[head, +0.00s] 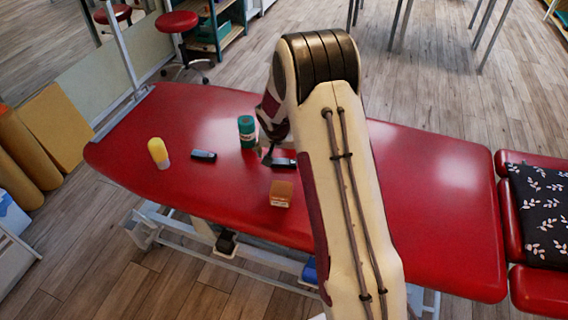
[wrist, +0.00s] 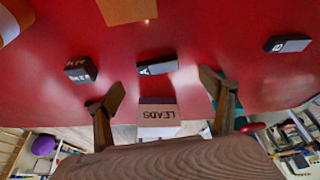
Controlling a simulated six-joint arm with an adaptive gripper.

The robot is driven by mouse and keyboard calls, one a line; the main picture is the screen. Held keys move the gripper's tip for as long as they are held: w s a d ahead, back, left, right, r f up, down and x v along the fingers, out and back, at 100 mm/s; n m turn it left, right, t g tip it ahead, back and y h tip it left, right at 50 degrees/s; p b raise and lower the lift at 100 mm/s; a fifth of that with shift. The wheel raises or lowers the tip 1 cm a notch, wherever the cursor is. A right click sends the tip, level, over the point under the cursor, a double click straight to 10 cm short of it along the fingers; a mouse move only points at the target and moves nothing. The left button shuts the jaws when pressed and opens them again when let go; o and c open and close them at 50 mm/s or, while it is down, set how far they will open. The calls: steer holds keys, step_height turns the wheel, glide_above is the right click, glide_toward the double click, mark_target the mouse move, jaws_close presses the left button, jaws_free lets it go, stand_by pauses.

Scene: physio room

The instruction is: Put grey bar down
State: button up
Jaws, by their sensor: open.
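Two grey bars lie on the red couch. One, marked A (wrist: 157,65), lies close to my gripper, and it also shows in the head view (head: 284,162), partly covered by my arm. The other, marked B (wrist: 288,44), lies apart to the left in the head view (head: 203,155). My gripper (wrist: 160,92) is open, its two fingers wide apart and nothing clasped between them. In the wrist view bar A appears just beyond the fingertips, resting on the couch and apart from both fingers. In the head view my gripper (head: 267,152) is low over the couch, mostly hidden by my arm.
A box marked LEADS (wrist: 157,115) shows between the fingers in the wrist view. A dark lettered block (wrist: 81,70) is left of bar A there. A green can (head: 246,131), yellow bottle (head: 158,152) and orange box (head: 281,195) stand on the couch (head: 430,190), clear at right.

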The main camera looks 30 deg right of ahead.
mark_target(284, 161)
steer(key=shift+f, duration=0.15)
steer(key=shift+x, duration=1.3)
steer(key=shift+d, duration=0.1)
steer(key=shift+w+d+f, duration=0.35)
steer(key=shift+d+f, duration=0.05)
steer(key=shift+f, duration=0.25)
steer(key=shift+w+d+f, duration=0.35)
steer(key=shift+d+f, duration=0.05)
steer(key=shift+f, duration=0.25)
steer(key=shift+x, duration=1)
steer(key=c, duration=1.3)
